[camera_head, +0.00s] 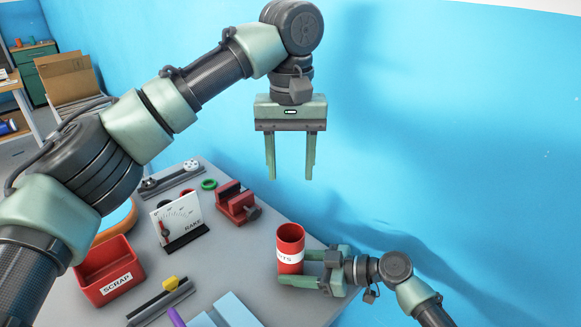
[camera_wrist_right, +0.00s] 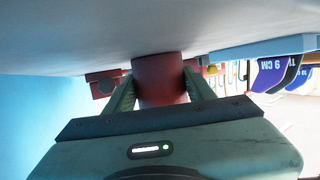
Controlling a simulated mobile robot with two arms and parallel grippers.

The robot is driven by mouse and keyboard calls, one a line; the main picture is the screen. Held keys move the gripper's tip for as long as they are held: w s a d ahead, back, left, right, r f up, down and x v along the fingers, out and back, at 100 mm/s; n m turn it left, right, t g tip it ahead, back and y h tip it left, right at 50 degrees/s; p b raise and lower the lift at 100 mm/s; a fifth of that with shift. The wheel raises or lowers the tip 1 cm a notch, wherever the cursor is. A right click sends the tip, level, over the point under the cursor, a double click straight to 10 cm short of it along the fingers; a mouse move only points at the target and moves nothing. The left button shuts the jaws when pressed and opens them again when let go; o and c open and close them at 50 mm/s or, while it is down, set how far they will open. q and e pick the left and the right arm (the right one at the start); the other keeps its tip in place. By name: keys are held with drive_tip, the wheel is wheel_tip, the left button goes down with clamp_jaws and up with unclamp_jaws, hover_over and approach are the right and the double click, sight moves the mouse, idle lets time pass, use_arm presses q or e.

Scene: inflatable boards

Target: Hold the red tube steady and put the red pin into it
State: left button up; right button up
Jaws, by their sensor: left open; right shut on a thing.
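The red tube (camera_head: 290,238) appears to be the open-topped red cylinder with a white label ending in "TS", upright near the table's right edge. My right gripper (camera_head: 293,269) is shut on its lower part from the right. In the right wrist view the red tube (camera_wrist_right: 160,78) sits between both fingers. My left gripper (camera_head: 291,176) is open and empty, its fingers pointing down, higher in the picture than the tube. I cannot make out a red pin in either view; the inside of the tube is dark.
A yellow piece (camera_head: 170,283) lies near the front. A blue wall rises behind.

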drive_tip(key=o, duration=1.1)
drive_tip(key=shift+d, duration=0.1)
